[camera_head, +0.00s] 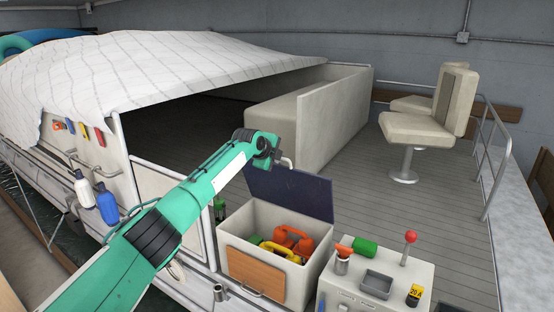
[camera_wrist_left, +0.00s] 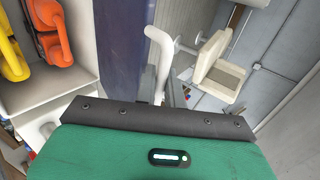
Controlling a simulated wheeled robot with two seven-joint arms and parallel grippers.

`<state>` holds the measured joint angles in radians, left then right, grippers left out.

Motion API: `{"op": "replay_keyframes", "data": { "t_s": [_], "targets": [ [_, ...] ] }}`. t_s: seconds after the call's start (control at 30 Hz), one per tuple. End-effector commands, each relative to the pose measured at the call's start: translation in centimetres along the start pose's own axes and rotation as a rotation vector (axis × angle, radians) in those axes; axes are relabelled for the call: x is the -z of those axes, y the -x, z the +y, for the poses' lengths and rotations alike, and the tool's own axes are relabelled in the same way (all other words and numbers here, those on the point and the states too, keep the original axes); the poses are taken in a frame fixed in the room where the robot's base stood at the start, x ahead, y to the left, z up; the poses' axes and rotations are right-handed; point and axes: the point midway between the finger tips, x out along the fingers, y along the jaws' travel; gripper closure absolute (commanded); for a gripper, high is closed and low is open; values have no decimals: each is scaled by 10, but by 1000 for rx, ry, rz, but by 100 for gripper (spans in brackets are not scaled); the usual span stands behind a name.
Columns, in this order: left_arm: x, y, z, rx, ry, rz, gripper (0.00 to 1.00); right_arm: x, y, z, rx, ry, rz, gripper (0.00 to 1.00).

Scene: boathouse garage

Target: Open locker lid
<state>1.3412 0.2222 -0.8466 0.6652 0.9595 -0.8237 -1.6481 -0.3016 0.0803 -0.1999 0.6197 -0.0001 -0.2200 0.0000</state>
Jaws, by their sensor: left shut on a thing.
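The cream locker (camera_head: 235,221) stands on the deck edge, with a wooden panel on its front. Its dark blue lid (camera_head: 300,192) is raised steeply at the back, so the inside shows. In the left wrist view the lid (camera_wrist_left: 122,45) stands beside a white handle (camera_wrist_left: 160,50). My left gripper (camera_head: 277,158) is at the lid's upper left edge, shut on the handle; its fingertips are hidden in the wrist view. Inside the locker lie orange (camera_head: 294,239) and yellow (camera_head: 279,249) items. My right gripper is in neither view.
Right of the locker, a white console (camera_head: 413,270) carries a red-knobbed lever (camera_head: 410,237), a green roll (camera_head: 365,244) and a grey tray (camera_head: 377,284). Behind are a cream bench (camera_head: 340,115) and a pedestal seat (camera_head: 418,128). The deck between them is clear.

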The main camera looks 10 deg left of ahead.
Motion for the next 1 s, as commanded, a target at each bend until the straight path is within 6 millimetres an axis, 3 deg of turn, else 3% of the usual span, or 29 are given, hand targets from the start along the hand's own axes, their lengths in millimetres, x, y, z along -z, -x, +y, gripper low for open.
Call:
{"op": "replay_keyframes", "data": {
  "t_s": [0.3,0.33,0.37,0.73,1.0],
  "targets": [
    [0,-1,1,-2,2,1,100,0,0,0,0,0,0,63],
    [0,-1,1,-2,2,1,86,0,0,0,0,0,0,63],
    [0,-1,1,-2,2,1,82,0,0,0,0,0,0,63],
    [0,2,1,0,-1,1,82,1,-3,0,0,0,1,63],
    [0,26,2,1,-2,0,82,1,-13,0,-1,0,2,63]
  ]
}}
